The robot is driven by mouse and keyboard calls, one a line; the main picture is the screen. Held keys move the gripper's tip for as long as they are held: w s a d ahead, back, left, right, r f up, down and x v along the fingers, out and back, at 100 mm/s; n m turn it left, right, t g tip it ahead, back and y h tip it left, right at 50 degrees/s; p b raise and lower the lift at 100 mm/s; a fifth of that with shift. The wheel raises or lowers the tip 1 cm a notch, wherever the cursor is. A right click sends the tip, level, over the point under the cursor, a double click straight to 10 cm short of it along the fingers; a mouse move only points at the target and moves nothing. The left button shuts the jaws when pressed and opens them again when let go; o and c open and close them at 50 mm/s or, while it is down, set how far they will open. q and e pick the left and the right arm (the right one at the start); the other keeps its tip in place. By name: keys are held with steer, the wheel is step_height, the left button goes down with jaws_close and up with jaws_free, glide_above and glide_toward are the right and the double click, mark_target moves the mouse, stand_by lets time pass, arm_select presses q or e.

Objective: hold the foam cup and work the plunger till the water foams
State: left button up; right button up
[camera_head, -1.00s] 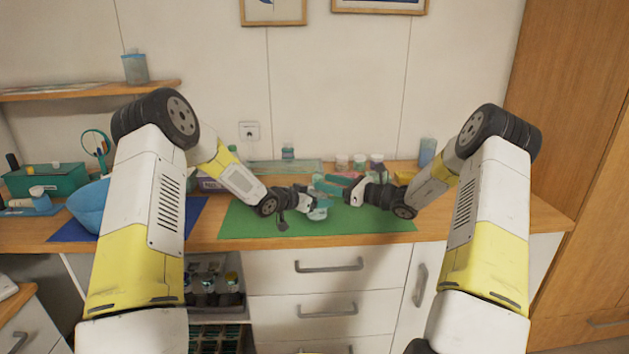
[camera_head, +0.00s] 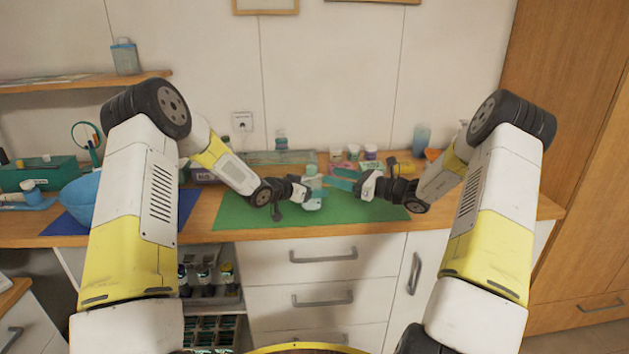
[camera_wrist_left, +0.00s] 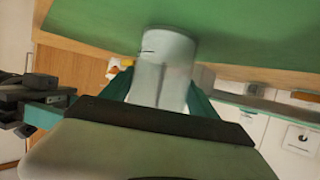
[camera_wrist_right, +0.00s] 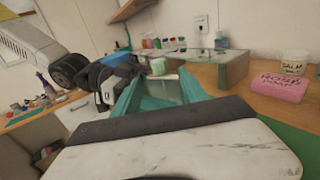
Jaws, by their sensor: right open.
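The foam cup (camera_head: 313,201), pale and translucent, is held above the green mat (camera_head: 250,217) in the head view. My left gripper (camera_head: 312,191) is shut on it; in the left wrist view the clear cup (camera_wrist_left: 164,60) sits between the teal fingers. A pale upper part, perhaps the plunger, shows above the cup, too small to make out. My right gripper (camera_head: 341,180) is open and empty just right of the cup, its teal fingers pointing at it. In the right wrist view its open fingers (camera_wrist_right: 160,90) have the pale cup top (camera_wrist_right: 158,67) beyond them.
Several small jars (camera_head: 353,153) stand behind the mat, with a clear tray (camera_head: 270,157) at the back. A blue bowl (camera_head: 82,200) is at the left. In the right wrist view a pink sponge-like block (camera_wrist_right: 278,86) lies at the right. The mat's front is clear.

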arm_select(q)
steer(key=o, duration=0.4)
steer(key=shift+o, duration=0.2)
